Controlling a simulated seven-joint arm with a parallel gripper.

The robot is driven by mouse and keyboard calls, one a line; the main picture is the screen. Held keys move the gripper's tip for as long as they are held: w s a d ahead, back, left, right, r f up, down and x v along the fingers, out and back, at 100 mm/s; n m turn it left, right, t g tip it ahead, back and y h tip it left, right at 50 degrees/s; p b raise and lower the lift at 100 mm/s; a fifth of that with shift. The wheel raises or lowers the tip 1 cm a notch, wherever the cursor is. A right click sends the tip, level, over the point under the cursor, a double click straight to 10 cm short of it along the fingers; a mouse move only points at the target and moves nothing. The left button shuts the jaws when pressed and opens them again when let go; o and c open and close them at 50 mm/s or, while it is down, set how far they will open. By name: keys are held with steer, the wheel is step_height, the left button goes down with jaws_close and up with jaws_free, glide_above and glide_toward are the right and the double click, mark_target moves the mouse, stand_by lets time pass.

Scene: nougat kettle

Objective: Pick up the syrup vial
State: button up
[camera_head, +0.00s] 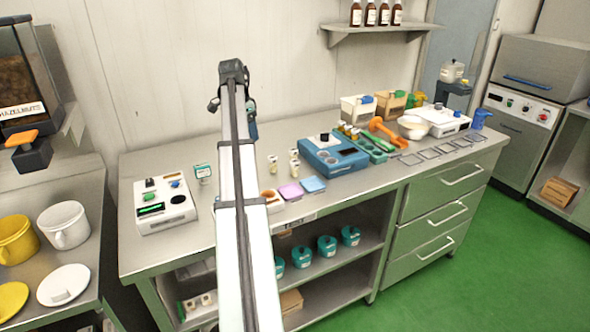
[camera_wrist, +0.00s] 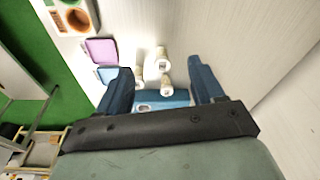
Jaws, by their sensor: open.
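Three small pale vials stand close together on the bench: one (camera_head: 272,164) at the left and two more (camera_head: 295,163) beside it, right of my arm. In the wrist view, the vials (camera_wrist: 162,58) show between and beyond the fingers. I cannot tell which one is the syrup vial, as no label is readable. My gripper (camera_wrist: 160,75) is open and empty, with its two blue fingers spread on either side of the group. It touches none of them as far as I can see. In the head view my arm largely hides the gripper.
Purple (camera_head: 291,191) and blue (camera_head: 313,184) pads lie in front of the vials. A blue device (camera_head: 333,157) stands close to their right. A white device (camera_head: 165,205) with a green display sits at the left of the bench. The wall rises behind the bench.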

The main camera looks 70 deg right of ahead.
steer(key=s+d+m, duration=0.3)
steer(key=s+d, duration=0.2)
steer(key=s, duration=0.7)
glide_toward(295, 161)
steer(key=shift+y, duration=0.3)
steer(key=f, duration=0.5)
steer(key=shift+w+d, duration=0.1)
steer(key=shift+d, duration=0.3)
steer(key=shift+s+d+f, duration=0.15)
steer(key=shift+s+f, duration=0.05)
steer(key=shift+f, duration=0.65)
steer(key=shift+s+d+f, duration=0.15)
steer(key=shift+f, duration=0.7)
steer(key=shift+s+d+f, duration=0.15)
steer(key=shift+s+f, duration=0.05)
steer(key=shift+f, duration=0.65)
steer(key=c, duration=1.1)
steer(key=shift+c, duration=0.2)
